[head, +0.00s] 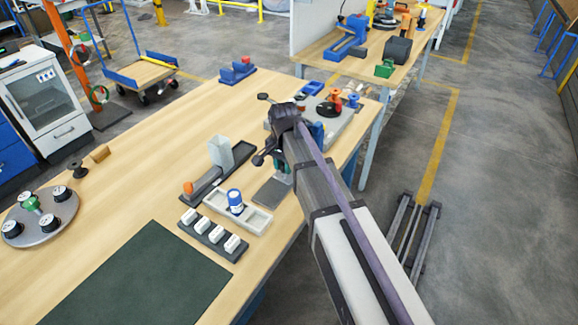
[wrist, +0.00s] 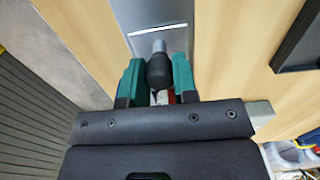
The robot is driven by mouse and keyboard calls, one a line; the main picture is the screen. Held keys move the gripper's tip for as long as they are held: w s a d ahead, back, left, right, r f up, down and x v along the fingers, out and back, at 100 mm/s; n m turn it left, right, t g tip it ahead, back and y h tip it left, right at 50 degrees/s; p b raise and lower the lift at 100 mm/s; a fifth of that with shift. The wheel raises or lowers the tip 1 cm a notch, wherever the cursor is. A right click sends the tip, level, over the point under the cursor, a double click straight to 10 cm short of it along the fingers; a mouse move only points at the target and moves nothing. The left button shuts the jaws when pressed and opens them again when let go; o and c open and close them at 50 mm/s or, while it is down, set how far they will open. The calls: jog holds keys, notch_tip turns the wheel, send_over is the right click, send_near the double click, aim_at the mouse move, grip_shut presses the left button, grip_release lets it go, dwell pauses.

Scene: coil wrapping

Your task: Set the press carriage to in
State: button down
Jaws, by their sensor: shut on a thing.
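My gripper's green fingers (wrist: 158,80) are closed on either side of a black knob (wrist: 158,70) in the wrist view. The knob has a short grey stem at its far end, over a grey plate with a white line across it (wrist: 158,20). In the head view, the grey plate (head: 271,192) lies near the table's right edge, and my gripper (head: 284,172) is just beyond it, partly hidden by my arm. Black ball-ended levers (head: 258,160) show beside my arm. My arm covers much of this spot, so I cannot tell the carriage's position.
Left of the plate are a pale tray (head: 258,221) with a blue-topped container (head: 235,200), and a dark rack of white blocks (head: 211,236). A green mat (head: 150,285) lies in front. The table's middle is clear.

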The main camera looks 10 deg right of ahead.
jog(key=c, duration=0.9)
grip_release()
jog(key=shift+w+d, duration=0.2)
jog(key=shift+r, duration=0.1)
notch_tip(320, 180, up, 11)
jog(key=p, duration=1.1)
jog(key=shift+f, duration=0.2)
